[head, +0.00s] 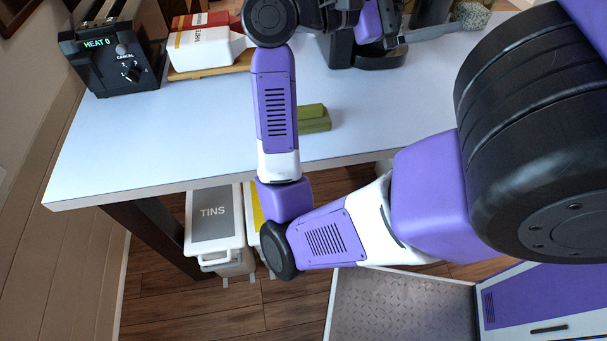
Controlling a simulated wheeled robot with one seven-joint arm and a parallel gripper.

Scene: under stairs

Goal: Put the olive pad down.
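An olive pad (314,118) lies on the white tabletop just right of my upright purple arm link, which may hide its left end. It looks like a lighter green layer on a darker one. My wrist reaches to the top of the head view. My gripper (393,40) seems to be there, over a dark object at the back of the table, well away from the olive pad. Its fingers blend with the dark shapes, so I cannot tell whether it is open or holds anything.
A black toaster (117,50) and a red-and-white carton (205,45) on a wooden board stand at the back left. A black holder (375,54) stands behind the pad. The white tabletop (190,125) is clear at left. A bin marked TINS (213,212) stands below.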

